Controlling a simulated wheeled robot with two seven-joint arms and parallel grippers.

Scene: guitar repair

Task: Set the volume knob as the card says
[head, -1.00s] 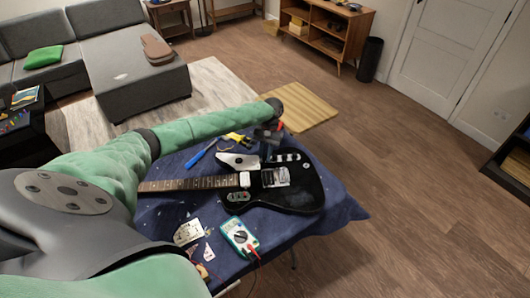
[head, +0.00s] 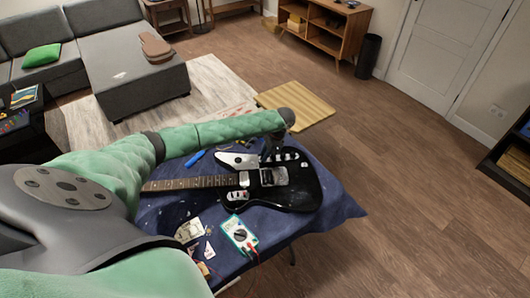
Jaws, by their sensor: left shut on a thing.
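The black electric guitar (head: 300,192) lies on a blue cloth-covered table, its neck pointing left. A row of small control knobs (head: 290,156) runs along its far edge. My left gripper (head: 273,150) reaches down at the left end of this row, partly hidden by my forearm. It is shut on what looks like the volume knob, which the gripper hides. A pale printed card (head: 189,230) lies on the cloth near the table's front; its writing is too small to read. My right gripper is not in view.
A multimeter (head: 240,233) with leads lies in front of the guitar. A blue-handled tool (head: 195,158) lies behind the neck. The blue cloth (head: 335,205) is bare at the right. A grey sofa (head: 140,80) and wooden shelf (head: 328,28) stand farther back.

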